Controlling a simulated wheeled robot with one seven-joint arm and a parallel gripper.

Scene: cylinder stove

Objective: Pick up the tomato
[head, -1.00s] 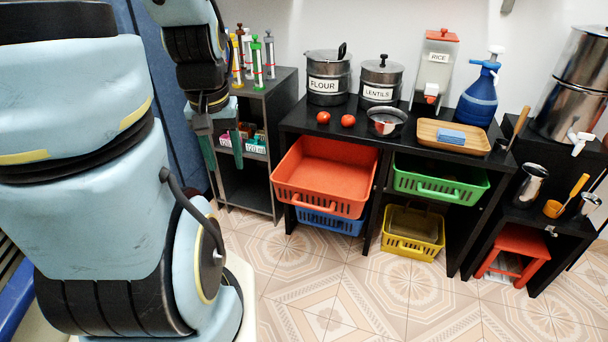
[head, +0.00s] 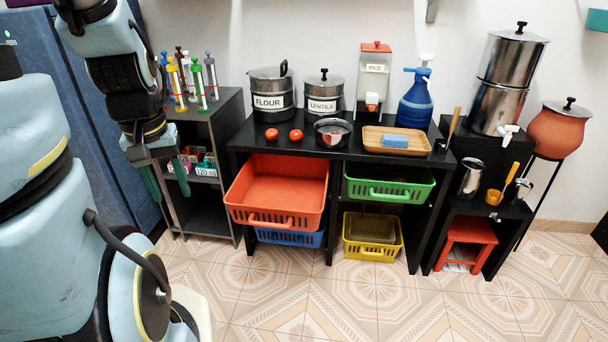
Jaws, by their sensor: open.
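Two red tomatoes lie on the black counter top, in front of the flour and lentils pots: a left tomato (head: 272,134) and a right tomato (head: 296,135). My gripper (head: 171,183) hangs to the left of the counter, in front of the grey shelf unit. Its two green fingers point down and are spread apart with nothing between them. It is well apart from both tomatoes.
A steel bowl (head: 332,132) stands right of the tomatoes, and the flour pot (head: 272,92) and lentils pot (head: 323,97) stand behind them. An orange basket (head: 277,190) juts out below the counter. The grey shelf (head: 205,140) holds capped tubes. The tiled floor in front is clear.

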